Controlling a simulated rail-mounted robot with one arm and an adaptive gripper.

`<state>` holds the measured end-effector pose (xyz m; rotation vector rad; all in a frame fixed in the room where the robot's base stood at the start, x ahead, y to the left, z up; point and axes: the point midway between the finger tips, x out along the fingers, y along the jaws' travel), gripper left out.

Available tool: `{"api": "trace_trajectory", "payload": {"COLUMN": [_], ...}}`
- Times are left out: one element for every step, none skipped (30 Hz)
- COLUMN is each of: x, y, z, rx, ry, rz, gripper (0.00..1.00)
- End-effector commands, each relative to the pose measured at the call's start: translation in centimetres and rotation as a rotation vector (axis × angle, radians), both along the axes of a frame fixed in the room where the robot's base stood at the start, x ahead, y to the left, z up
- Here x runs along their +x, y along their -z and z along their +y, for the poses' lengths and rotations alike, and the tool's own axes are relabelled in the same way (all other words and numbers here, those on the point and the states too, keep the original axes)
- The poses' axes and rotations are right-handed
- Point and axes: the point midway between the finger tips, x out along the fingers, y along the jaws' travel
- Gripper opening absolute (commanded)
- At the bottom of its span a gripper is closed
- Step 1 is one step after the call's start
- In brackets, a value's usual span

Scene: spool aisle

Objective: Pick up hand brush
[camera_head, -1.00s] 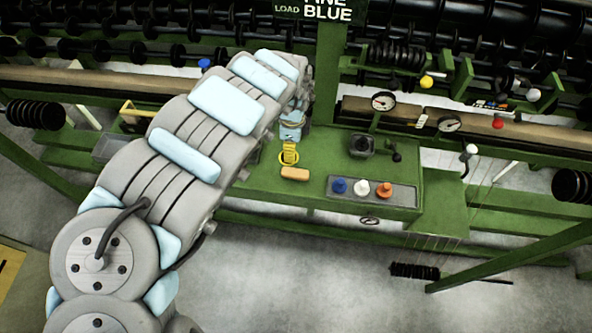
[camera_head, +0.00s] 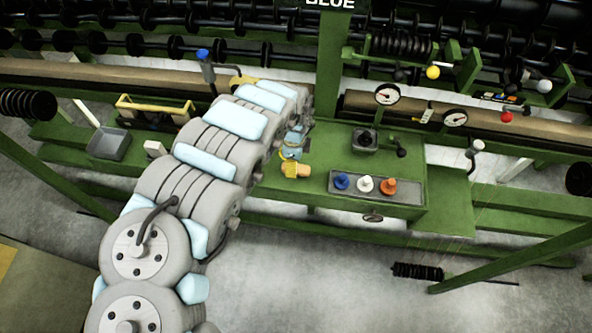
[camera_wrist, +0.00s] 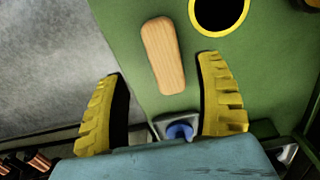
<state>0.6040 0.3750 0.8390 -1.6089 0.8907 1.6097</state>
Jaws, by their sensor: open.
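A tan wooden block with rounded ends, which looks like the back of the hand brush (camera_wrist: 163,55), lies on the green bench. No bristles can be made out. In the wrist view it lies ahead of and between the two yellow fingers of my gripper (camera_wrist: 162,72), which are spread apart and hold nothing. In the head view my gripper (camera_head: 292,168) is right at the brush (camera_head: 304,171) and covers its left part. How high the fingers are above the bench cannot be told.
A yellow-rimmed black ring (camera_wrist: 220,12) is close to the brush in the wrist view. A grey tray (camera_head: 413,196) with blue, white and orange knobs stands right of the brush. A black clamp-like device (camera_head: 366,140) stands behind it. The bench front edge is close to the brush.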

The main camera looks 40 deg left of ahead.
Motion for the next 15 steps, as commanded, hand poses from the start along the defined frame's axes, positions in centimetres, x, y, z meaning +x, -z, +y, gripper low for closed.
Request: {"api": "trace_trajectory", "payload": {"x": [0.0,0.0,0.0,0.1,0.1,0.2,0.2,0.3,0.4,0.5,0.6,0.7,0.7,0.8,0.7], "y": [0.2,0.2,0.3,0.4,0.6,0.9,1.2,1.5,2.0,2.3,2.6,3.0,3.3,3.6,4.0], "z": [0.0,0.0,0.0,0.0,0.0,0.0,0.0,0.0,-0.1,-0.1,-0.2,-0.2,-0.3,-0.2,-0.2], "rx": [0.0,0.001,0.001,0.001,0.0,0.0,-0.001,-0.001,-0.002,-0.003,-0.003,-0.003,-0.003,-0.002,-0.002], "ry": [0.0,0.0,-0.001,-0.001,-0.001,-0.001,-0.001,0.0,0.0,0.0,0.001,0.001,0.0,0.0,-0.001], "rz": [0.0,-0.001,-0.001,-0.001,-0.001,-0.001,-0.001,-0.001,-0.001,-0.002,-0.002,-0.002,-0.002,-0.001,-0.001], "gripper": [0.7,0.7,0.7,0.7,0.7,0.7,0.7,0.7,0.7,0.7,0.7,0.7,0.7,0.7,0.7]}}
